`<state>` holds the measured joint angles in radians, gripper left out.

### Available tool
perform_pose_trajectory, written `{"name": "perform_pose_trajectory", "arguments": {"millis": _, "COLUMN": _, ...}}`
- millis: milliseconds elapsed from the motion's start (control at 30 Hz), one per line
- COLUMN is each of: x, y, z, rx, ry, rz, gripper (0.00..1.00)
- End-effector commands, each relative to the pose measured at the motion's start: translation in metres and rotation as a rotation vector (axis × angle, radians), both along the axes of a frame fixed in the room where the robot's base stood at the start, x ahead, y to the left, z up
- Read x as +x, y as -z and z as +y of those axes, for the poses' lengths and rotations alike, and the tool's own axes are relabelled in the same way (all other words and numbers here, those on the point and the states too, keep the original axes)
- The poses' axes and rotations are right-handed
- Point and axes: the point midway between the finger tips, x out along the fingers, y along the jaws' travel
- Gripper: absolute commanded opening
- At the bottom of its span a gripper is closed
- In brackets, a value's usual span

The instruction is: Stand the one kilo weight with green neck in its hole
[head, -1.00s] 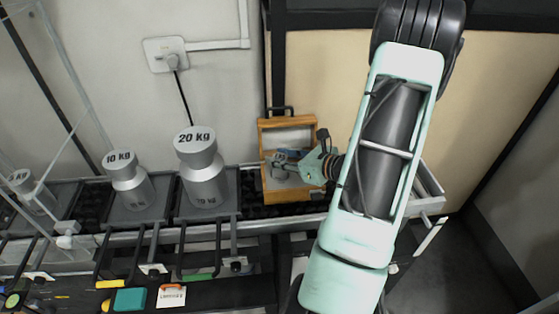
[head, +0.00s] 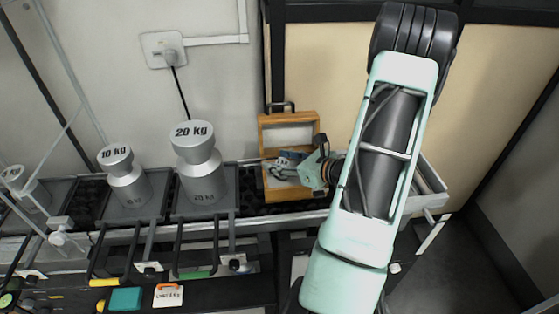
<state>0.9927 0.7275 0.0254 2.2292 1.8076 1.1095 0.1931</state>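An open wooden case (head: 267,133) with a raised lid stands on the bench, right of the 20 kg weight. Inside it lies or stands a small weight (head: 284,162) with a dark blue-grey part and a pale label that seems to read 1 kg. A green neck cannot be made out. My gripper (head: 278,170) reaches into the case from the right, its fingers at this small weight. The fingers are small and partly merge with it, so whether they grip it is unclear. The holes in the case are hidden or too small to tell.
A large 20 kg weight (head: 201,168) and a 10 kg weight (head: 128,182) stand on grey trays left of the case. Another weight (head: 30,190) is at the far left. Rails and handles run along the front. A socket (head: 164,50) is on the wall above.

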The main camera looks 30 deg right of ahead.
Motion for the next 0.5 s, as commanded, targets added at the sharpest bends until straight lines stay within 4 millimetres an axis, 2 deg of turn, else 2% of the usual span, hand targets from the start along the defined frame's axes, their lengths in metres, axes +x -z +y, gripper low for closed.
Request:
{"name": "perform_pose_trajectory", "arguments": {"millis": 267, "x": -0.003, "y": -0.003, "z": -0.002, "rx": -0.002, "ry": 0.001, "rz": -0.003, "gripper": 0.46}}
{"name": "perform_pose_trajectory", "arguments": {"millis": 367, "x": -0.013, "y": -0.007, "z": -0.006, "rx": -0.003, "ry": 0.003, "rz": -0.002, "gripper": 0.46}}
{"name": "perform_pose_trajectory", "arguments": {"millis": 500, "x": -0.037, "y": -0.018, "z": -0.013, "rx": -0.005, "ry": 0.004, "rz": -0.002, "gripper": 0.46}}
